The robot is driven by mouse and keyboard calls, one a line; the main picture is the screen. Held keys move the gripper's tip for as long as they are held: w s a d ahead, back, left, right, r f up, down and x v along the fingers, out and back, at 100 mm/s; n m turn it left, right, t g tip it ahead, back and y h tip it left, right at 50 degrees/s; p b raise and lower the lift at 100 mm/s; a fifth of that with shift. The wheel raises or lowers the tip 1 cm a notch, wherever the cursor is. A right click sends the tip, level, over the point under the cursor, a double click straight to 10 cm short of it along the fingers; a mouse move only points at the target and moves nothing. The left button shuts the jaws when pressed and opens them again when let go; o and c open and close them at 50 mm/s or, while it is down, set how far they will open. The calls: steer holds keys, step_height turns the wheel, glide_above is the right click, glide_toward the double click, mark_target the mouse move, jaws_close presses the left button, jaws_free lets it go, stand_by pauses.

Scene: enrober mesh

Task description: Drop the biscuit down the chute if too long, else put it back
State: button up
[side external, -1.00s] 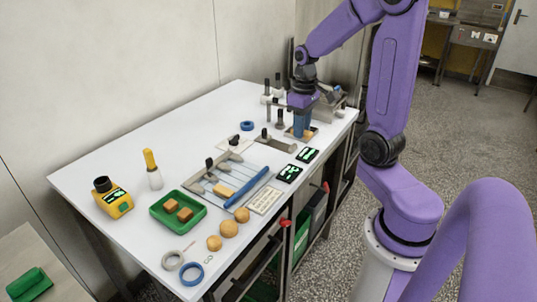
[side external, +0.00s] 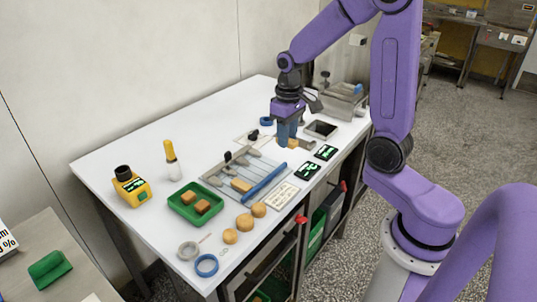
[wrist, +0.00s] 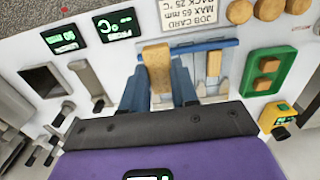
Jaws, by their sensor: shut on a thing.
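My gripper (side external: 287,142) is shut on a tan oblong biscuit (side external: 293,143), held above the table near the metal slide gauge (side external: 304,144). In the wrist view the biscuit (wrist: 157,65) stands out between my two blue fingers (wrist: 157,97). A square dark opening, which looks like the chute (side external: 320,129), lies behind and right of my gripper. It also shows at the left of the wrist view (wrist: 42,82).
Two dark displays (side external: 326,152) (side external: 307,171) with green digits and a job card (side external: 283,194) lie along the right edge. A green tray (side external: 178,212) holds two brown pieces. Round biscuits (side external: 244,221), tape rings (side external: 206,265) and a yellow device (side external: 130,187) stand nearer the front.

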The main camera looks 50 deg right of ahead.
steer(key=w+f, duration=0.2)
steer(key=w+d+f, duration=0.1)
steer(key=w+f, duration=0.4)
steer(key=shift+d, duration=0.15)
steer(key=shift+w+f, duration=0.15)
steer(key=shift+f, duration=1.4)
steer(key=shift+f, duration=0.6)
steer(key=o, duration=0.8)
